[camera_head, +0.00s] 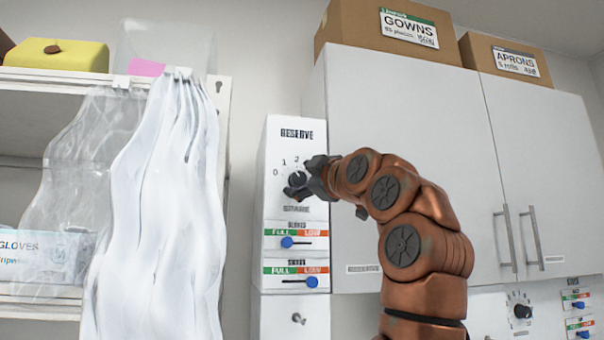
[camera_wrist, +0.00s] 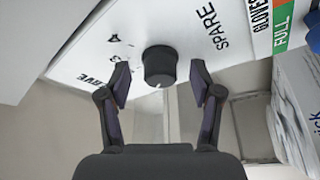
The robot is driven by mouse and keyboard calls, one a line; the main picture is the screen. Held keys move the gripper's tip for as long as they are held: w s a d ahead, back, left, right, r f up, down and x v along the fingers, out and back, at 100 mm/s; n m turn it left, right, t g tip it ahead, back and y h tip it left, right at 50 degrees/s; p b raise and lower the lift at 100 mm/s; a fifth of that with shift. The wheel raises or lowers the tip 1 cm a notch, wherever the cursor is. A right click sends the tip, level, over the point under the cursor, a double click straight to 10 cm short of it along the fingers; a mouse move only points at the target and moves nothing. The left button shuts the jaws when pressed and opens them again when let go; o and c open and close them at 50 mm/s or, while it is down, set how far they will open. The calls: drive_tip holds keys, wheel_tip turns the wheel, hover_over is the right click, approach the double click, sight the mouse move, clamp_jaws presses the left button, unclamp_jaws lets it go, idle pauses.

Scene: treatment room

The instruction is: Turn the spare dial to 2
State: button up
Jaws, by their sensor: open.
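The spare dial is a round black knob (camera_wrist: 160,66) on a white panel (camera_wrist: 85,55), with the word SPARE to its right in the wrist view. A small white mark on the knob faces the bottom of that picture, which seems to be the 0 side of the scale. In the head view the dial (camera_head: 297,180) sits under the word RESERVE, with 0, 1 and 2 readable beside it; my gripper partly covers its right side. My gripper (camera_wrist: 160,78) is open, with one finger on each side of the knob and gaps visible between.
Two FULL/LOW sliders with blue knobs (camera_head: 287,242) (camera_head: 311,281) lie below the dial. A white cabinet (camera_head: 420,120) stands right of the panel, carrying GOWNS (camera_head: 385,30) and APRONS (camera_head: 508,62) boxes. A translucent plastic sheet (camera_head: 165,210) hangs at the left.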

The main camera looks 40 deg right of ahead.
drive_tip(key=shift+w, duration=0.15)
drive_tip(key=c, duration=1.1)
drive_tip(key=shift+c, duration=0.2)
drive_tip(key=shift+f+m+b, duration=0.15)
drive_tip(key=shift+m+b, duration=0.15)
drive_tip(key=shift+b, duration=0.1)
drive_tip(key=shift+a+f+m+b, duration=0.1)
drive_tip(key=shift+m+b, duration=0.2)
drive_tip(key=shift+m+h+b, duration=0.6)
drive_tip(key=shift+m+b, duration=0.05)
drive_tip(key=shift+m, duration=0.05)
drive_tip(key=shift+m+t+h+b, duration=0.35)
drive_tip(key=shift+m+t+h, duration=0.05)
drive_tip(key=shift+m, duration=0.5)
drive_tip(key=shift+r+m+h+b, duration=0.15)
drive_tip(key=shift+m+h+b, duration=0.35)
drive_tip(key=shift+m, duration=0.7)
drive_tip(key=shift+r+m+h+b, duration=0.1)
drive_tip(key=shift+m+h+b, duration=0.15)
drive_tip(key=shift+m+h, duration=0.7)
